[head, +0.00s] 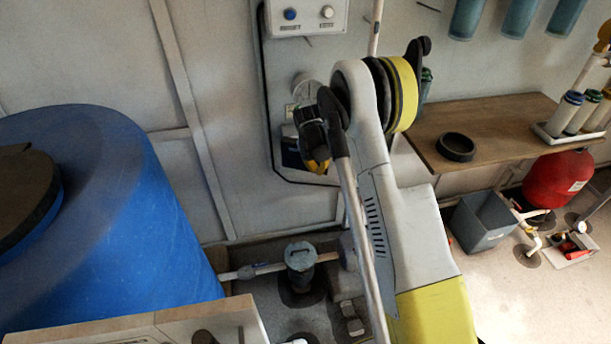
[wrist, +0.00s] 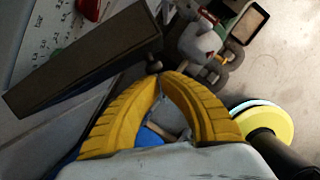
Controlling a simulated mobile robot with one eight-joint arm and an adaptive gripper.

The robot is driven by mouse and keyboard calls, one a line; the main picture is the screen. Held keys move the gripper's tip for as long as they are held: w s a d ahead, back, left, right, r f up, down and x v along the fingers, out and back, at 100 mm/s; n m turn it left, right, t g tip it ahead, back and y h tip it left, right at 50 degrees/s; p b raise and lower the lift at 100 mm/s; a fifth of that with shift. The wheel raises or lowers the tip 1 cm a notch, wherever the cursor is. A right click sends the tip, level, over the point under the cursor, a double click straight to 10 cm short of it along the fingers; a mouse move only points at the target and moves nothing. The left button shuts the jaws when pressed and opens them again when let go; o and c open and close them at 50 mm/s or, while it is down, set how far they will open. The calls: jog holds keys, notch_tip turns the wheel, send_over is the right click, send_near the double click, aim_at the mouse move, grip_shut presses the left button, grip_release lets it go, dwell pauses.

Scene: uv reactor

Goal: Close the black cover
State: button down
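A dark, flat panel (wrist: 95,65), which may be the black cover, slants across the upper left of the wrist view, beside a white lettered surface. I cannot tell whether it is the cover or how it is hinged. My gripper (wrist: 162,80) has yellow ridged fingers whose tips come together, with nothing visible held between them. In the head view, my arm hides much of the area around the gripper, and no black cover can be made out clearly there.
A large blue tank (head: 150,220) with a dark lid (head: 25,195) stands left. A wooden bench (head: 500,125) holds a black ring (head: 456,147). A grey bin (head: 482,222) and red vessel (head: 558,185) stand at right. A control box (head: 305,15) hangs on the wall.

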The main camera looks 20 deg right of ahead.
jog(key=w+d, duration=0.1)
jog(key=d, duration=0.1)
jog(key=w+d, duration=0.1)
jog(key=shift+w+d, duration=1.35)
jog(key=shift+w, duration=0.25)
